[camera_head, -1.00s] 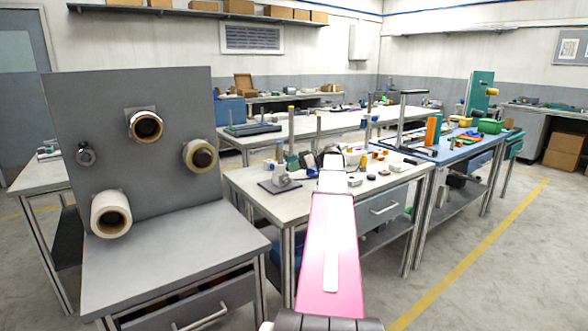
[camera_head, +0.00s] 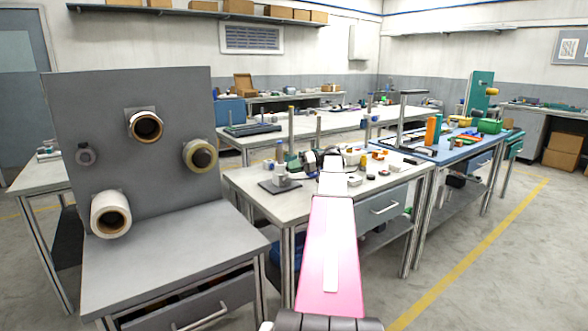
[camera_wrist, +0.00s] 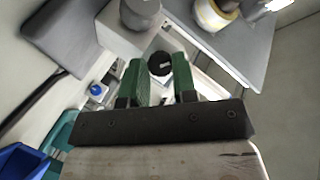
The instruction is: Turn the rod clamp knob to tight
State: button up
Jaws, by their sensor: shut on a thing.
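A round black knob (camera_wrist: 160,65) lies between the green fingers of my gripper (camera_wrist: 160,72). My gripper is shut on it; the exact contact is partly hidden. In the head view my pink arm hides part of the bench, and my gripper (camera_head: 298,160) is beside the stand.
Several small parts lie on the middle bench (camera_head: 250,185), right of my gripper. A grey panel (camera_head: 90,125) with film reels stands at left. A blue bin (camera_wrist: 20,160) shows at lower left in the wrist view. A blue bench (camera_head: 455,150) stands at right.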

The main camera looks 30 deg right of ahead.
jog(key=o, duration=0.9)
jog(key=shift+o, duration=0.2)
jog(key=shift+d, duration=0.1)
jog(key=v, duration=1)
jog(key=shift+d, duration=0.3)
jog(key=shift+s+r, duration=0.1)
jog(key=shift+s, duration=0.05)
